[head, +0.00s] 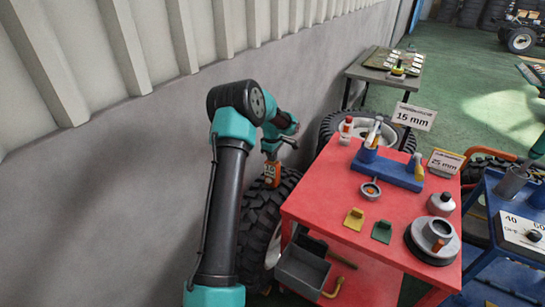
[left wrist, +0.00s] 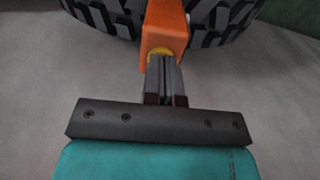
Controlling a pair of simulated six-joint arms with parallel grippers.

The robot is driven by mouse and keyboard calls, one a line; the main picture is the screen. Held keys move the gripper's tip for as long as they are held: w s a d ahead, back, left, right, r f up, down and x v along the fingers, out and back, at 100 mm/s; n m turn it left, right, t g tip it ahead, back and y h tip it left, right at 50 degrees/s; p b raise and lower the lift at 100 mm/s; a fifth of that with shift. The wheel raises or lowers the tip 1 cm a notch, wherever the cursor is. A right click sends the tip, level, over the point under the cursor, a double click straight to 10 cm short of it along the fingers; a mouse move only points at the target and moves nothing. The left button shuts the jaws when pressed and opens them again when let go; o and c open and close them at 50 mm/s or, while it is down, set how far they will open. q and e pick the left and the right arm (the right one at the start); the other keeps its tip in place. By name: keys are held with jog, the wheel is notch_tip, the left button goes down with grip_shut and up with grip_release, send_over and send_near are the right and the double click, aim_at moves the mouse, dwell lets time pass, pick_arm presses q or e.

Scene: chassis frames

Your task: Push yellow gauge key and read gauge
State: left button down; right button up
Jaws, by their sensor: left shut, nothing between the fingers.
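An orange gauge (head: 271,173) stands by the tyre near the wall, left of the red table. In the left wrist view the orange gauge (left wrist: 165,28) fills the top middle, with the yellow key (left wrist: 160,52) at its lower edge. My left gripper (head: 271,156) is at the gauge. In the left wrist view its shut fingers (left wrist: 163,64) hold nothing, and their tips are at the yellow key; I cannot tell whether they press it. No gauge reading is legible. My right gripper is not in view.
A big tyre (head: 254,214) stands behind and below the gauge. The red table (head: 320,205) bears a blue block (head: 388,168), a yellow tag (head: 354,219), a green tag (head: 382,231) and a grey round part (head: 432,240). Signs read 15 mm (head: 414,117) and 25 mm (head: 445,162). The grey wall (head: 90,190) borders the left.

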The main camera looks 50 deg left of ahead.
pick_arm(q)
notch_tip(320, 180, up, 14)
dwell(0.6)
jog(key=shift+d, duration=0.1)
dwell(0.8)
